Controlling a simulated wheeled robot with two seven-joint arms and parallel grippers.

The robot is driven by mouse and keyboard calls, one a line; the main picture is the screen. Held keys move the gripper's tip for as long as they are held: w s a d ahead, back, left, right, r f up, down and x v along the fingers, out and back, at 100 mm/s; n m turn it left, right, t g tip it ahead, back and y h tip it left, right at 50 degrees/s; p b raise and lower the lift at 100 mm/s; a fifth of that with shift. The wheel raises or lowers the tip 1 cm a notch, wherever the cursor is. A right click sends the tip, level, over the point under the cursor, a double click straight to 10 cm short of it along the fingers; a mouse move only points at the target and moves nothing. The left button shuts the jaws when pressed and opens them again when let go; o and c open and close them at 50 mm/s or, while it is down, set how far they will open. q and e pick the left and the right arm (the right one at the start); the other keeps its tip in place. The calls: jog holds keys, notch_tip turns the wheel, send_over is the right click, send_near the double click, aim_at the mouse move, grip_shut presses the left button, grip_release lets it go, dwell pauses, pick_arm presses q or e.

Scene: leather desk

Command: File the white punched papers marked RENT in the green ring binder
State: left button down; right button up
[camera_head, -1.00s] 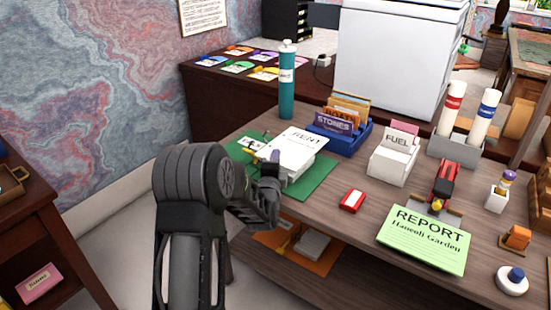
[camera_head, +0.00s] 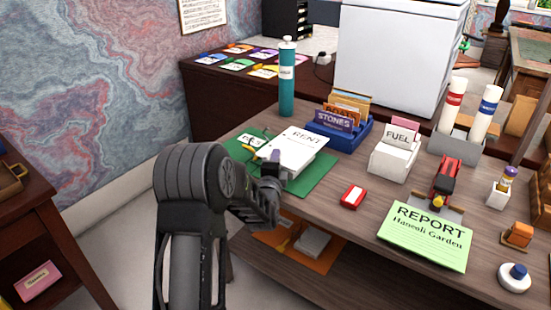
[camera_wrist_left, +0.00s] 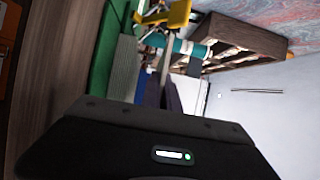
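The white RENT papers (camera_head: 298,153) lie over the right part of the open green ring binder (camera_head: 318,181) on the desk. A white label and small yellow parts show on the binder's left side. My left gripper (camera_head: 273,163) is at the near left edge of the papers, above the binder. Its fingers are mostly hidden by my wrist, so I cannot tell whether they grip the papers. In the left wrist view the green binder (camera_wrist_left: 101,65) runs up the left, with a yellow part (camera_wrist_left: 180,13) at the top. My right gripper is not in view.
A teal bottle (camera_head: 287,85) stands behind the binder. A blue STONES file box (camera_head: 343,132) and white FUEL box (camera_head: 393,160) stand to the right. A red box (camera_head: 353,196) and green REPORT sheet (camera_head: 425,236) lie nearer. An orange folder (camera_head: 322,257) lies on the shelf below.

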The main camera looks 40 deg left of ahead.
pick_arm(q)
jog(key=shift+f+b, duration=0.3)
jog(key=shift+b, duration=0.4)
dwell(1.6)
jog(key=shift+f+b, duration=0.6)
jog(key=shift+f, duration=0.05)
jog(key=c, duration=1.5)
grip_release()
jog(key=shift+c, duration=0.2)
jog(key=shift+s+d+f+b, duration=0.1)
jog(key=shift+s+f+b, duration=0.1)
jog(key=shift+f+b, duration=0.4)
jog(key=shift+s+d+f, duration=0.1)
jog(key=shift+s+f, duration=0.05)
jog(key=shift+f, duration=0.05)
jog(key=shift+v, duration=1.25)
jog(key=shift+s+d+r+p, duration=0.25)
jog(key=shift+s+p, duration=0.05)
jog(key=shift+s, duration=0.2)
jog(key=shift+v, duration=0.8)
